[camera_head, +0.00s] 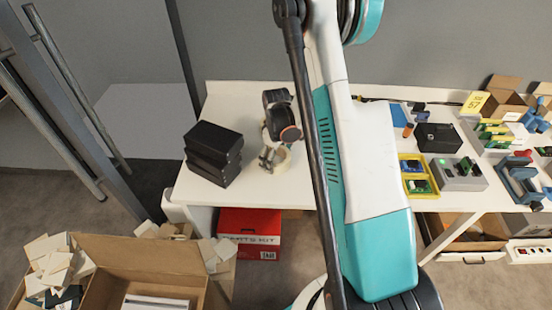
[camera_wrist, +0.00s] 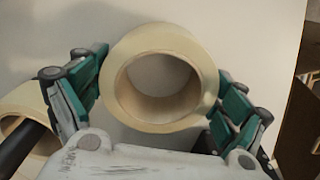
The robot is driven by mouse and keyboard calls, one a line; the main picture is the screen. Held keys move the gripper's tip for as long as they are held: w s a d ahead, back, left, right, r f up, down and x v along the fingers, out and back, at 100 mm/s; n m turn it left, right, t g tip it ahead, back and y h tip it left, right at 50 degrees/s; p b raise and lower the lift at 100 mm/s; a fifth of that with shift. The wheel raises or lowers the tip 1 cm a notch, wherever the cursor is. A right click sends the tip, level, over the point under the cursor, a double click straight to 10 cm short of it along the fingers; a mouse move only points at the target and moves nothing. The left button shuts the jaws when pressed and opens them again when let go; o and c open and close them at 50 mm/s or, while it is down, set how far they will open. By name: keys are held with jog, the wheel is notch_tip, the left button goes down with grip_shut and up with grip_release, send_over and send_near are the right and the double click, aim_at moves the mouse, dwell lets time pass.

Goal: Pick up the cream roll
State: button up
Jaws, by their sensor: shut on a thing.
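The cream roll (camera_wrist: 162,38) is a thick pale ring seen nearly end-on in the middle of the wrist view. My gripper (camera_wrist: 160,88) is shut on it, with green finger pads on its left and right sides. A plain white surface shows through its hole. In the head view my gripper (camera_head: 268,157) is low over the white table. A cream roll (camera_head: 283,158) shows beside it there, partly hidden; I cannot tell if it is the held one. A second cream roll (camera_wrist: 22,103) is at the left edge of the wrist view, partly covered by a dark bar.
A stack of black boxes (camera_head: 213,153) stands left of my gripper on the white table (camera_head: 257,200). Electronics and yellow trays (camera_head: 417,174) fill the right side. A red box (camera_head: 249,232) is under the table. An open carton (camera_head: 140,258) is at lower left.

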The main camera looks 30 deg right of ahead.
notch_tip(320, 180, up, 20)
jog(key=p, duration=0.5)
jog(key=shift+p, duration=0.4)
jog(key=shift+f, duration=0.1)
